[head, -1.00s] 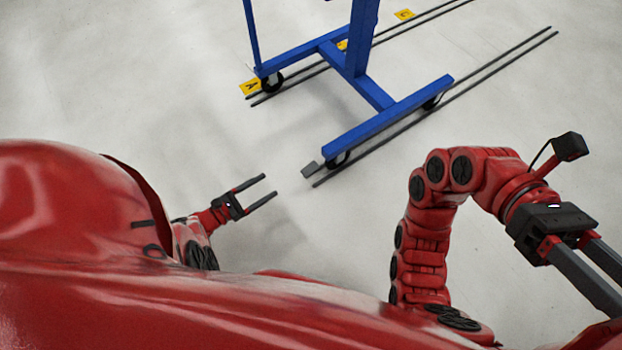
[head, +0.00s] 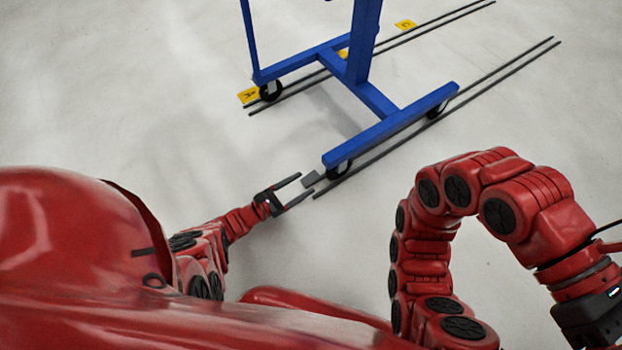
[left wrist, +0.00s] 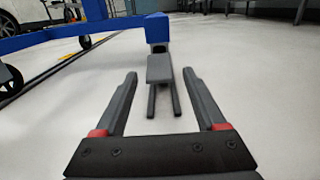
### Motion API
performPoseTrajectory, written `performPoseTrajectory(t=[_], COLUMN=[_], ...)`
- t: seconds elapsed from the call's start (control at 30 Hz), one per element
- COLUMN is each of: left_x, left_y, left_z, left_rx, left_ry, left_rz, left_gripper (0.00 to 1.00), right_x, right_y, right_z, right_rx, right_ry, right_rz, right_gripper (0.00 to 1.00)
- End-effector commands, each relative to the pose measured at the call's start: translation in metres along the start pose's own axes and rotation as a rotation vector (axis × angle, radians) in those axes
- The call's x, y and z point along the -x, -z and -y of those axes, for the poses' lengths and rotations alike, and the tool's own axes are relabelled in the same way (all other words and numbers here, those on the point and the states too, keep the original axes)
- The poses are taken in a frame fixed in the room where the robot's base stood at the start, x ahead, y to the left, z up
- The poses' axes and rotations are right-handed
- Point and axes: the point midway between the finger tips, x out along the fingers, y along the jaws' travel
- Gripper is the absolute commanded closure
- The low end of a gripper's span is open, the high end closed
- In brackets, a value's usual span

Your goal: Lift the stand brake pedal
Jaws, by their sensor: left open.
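The brake pedal (head: 311,180) is a small grey plate at the near end of the blue stand (head: 385,135), beside a caster wheel. In the left wrist view the pedal (left wrist: 160,69) shows straight ahead, centred between my fingers in the picture, below the end of the blue beam. My left gripper (head: 306,183) is open and empty, low over the floor, with its fingertips close to the pedal. Whether they touch it I cannot tell. My right gripper is cut off at the right edge of the head view; only its black body shows, and its fingers are hidden.
Dark rails (head: 480,85) run along the floor under the stand's wheels. Yellow floor markers (head: 248,96) lie near the far rails. The pale floor left of the stand is clear. My right arm is at the lower right, apart from the stand.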

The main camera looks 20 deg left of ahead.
Motion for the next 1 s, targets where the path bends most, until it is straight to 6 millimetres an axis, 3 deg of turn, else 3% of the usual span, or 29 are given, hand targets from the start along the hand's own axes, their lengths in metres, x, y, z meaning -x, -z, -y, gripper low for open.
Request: performPoseTrajectory(t=[0.23,0.63,1.0], left_x=[-0.036,-0.043,-0.043], left_y=[0.001,0.0,0.0], left_z=[-0.001,-0.001,-0.001], left_rx=[-0.001,0.0,-0.001], left_ry=[0.0,-0.001,0.0], left_rz=[0.001,0.0,0.001], left_gripper=[0.28,0.29,0.96], right_x=[-0.001,-0.001,-0.001], right_y=[0.007,0.008,0.008], right_z=[0.002,0.003,0.003], right_rx=[0.029,0.035,0.035], right_ry=[0.039,0.05,0.05], right_rz=[0.029,0.036,0.036], right_gripper=[0.5,0.5,0.5])
